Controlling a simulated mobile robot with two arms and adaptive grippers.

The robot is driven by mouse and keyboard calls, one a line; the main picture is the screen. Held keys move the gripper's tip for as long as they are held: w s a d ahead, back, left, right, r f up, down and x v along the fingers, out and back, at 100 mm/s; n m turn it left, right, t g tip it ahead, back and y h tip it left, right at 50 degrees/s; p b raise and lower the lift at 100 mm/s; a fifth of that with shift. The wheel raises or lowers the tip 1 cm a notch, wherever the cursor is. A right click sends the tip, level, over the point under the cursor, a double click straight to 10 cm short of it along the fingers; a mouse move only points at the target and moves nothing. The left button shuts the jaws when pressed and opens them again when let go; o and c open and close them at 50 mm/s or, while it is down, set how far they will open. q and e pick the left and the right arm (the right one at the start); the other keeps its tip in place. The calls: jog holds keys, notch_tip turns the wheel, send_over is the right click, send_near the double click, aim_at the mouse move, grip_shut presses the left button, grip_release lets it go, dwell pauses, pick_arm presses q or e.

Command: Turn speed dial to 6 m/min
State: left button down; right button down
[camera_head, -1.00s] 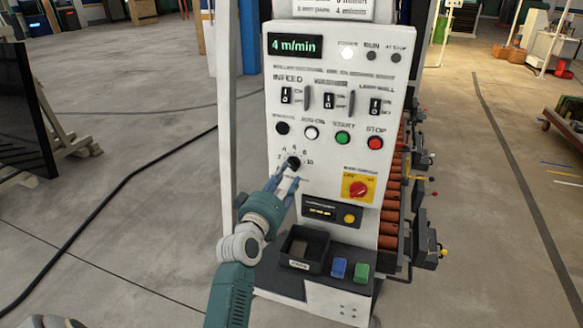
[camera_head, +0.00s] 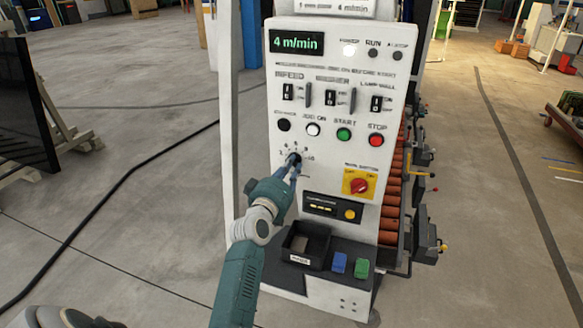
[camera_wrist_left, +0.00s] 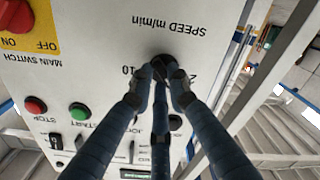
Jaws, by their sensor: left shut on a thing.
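The black speed dial (camera_head: 293,158) sits on the lower left of the white control panel (camera_head: 330,215), with a printed scale of numbers around it. The green display (camera_head: 296,43) at the top reads 4 m/min. My left gripper (camera_head: 292,167) reaches up to the dial from below and is shut on it. In the left wrist view the panel shows upside down, and the fingers (camera_wrist_left: 161,75) close on the dial (camera_wrist_left: 163,62) below the words SPEED m/min. The fingers partly cover the dial, so its pointer cannot be read. My right gripper is not in view.
Above the dial are a row of round buttons, including green START (camera_head: 343,134) and red STOP (camera_head: 376,140), and toggle switches. The red main switch (camera_head: 359,185) is right of the dial. A black tray (camera_head: 303,262) sits on the ledge below.

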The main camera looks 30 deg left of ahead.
pick_arm(q)
jog(key=m, duration=0.4)
jog(key=shift+f, duration=0.1)
jog(key=shift+f+m+p, duration=0.15)
jog(key=shift+m+p, duration=0.25)
jog(key=shift+m, duration=1.4)
jog(key=c, duration=1.7)
grip_release()
jog(key=shift+o, duration=0.2)
jog(key=v, duration=1.2)
